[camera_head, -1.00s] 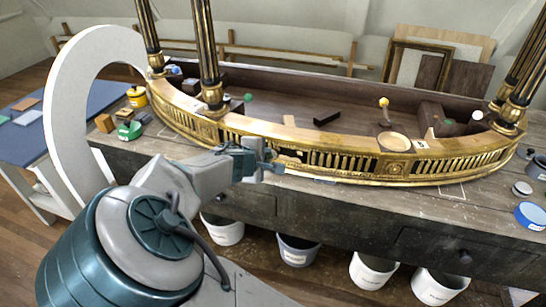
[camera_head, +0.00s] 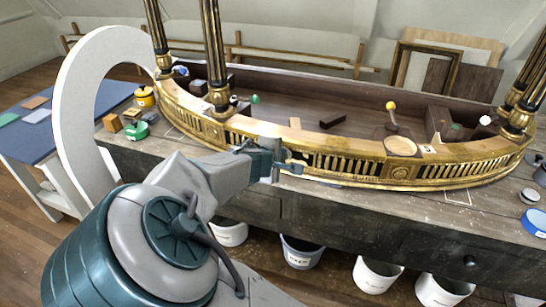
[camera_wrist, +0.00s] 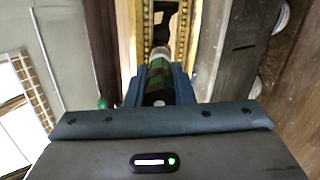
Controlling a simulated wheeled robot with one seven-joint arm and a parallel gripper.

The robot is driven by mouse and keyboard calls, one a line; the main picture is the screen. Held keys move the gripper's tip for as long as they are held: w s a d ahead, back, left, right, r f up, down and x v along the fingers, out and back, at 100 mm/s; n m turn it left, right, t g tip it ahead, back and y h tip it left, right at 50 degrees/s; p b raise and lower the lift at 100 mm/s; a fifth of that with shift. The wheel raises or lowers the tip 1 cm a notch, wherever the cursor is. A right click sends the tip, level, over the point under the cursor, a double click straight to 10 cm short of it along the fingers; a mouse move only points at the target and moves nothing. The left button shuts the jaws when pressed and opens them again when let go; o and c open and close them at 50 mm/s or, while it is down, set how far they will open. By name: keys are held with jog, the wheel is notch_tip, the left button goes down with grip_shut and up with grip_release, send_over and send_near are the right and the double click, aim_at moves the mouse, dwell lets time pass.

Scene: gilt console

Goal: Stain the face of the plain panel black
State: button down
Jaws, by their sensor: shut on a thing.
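The gilt console's curved front rail (camera_head: 340,172) runs across the head view, with dark slots between its gilt bars. My gripper (camera_head: 292,166) is in front of the rail, left of its middle. In the wrist view my gripper (camera_wrist: 160,92) is shut on a green and black banded tool (camera_wrist: 158,72) with a pale round end. That end points toward the gilt rail (camera_wrist: 182,25); I cannot tell whether it touches. The fingers hide most of the tool in the head view. I cannot make out which surface is the plain panel.
Gilt and black columns (camera_head: 215,50) rise at left and right. Small blocks, a yellow-knobbed tool (camera_head: 391,108) and a round pale disc (camera_head: 400,146) lie behind or on the rail. A yellow pot (camera_head: 145,97) stands left. White buckets (camera_head: 375,273) stand beneath the bench.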

jog(key=s+d, duration=0.2)
jog(key=d, duration=0.5)
jog(key=shift+s+d+b, duration=0.2)
jog(key=shift+s+b, duration=0.2)
jog(key=shift+b, duration=0.05)
dwell(0.4)
jog(key=s+a+p, duration=0.2)
jog(key=s+p, duration=0.1)
jog(key=s, duration=0.2)
jog(key=shift+s, duration=0.35)
jog(key=shift+a, duration=0.1)
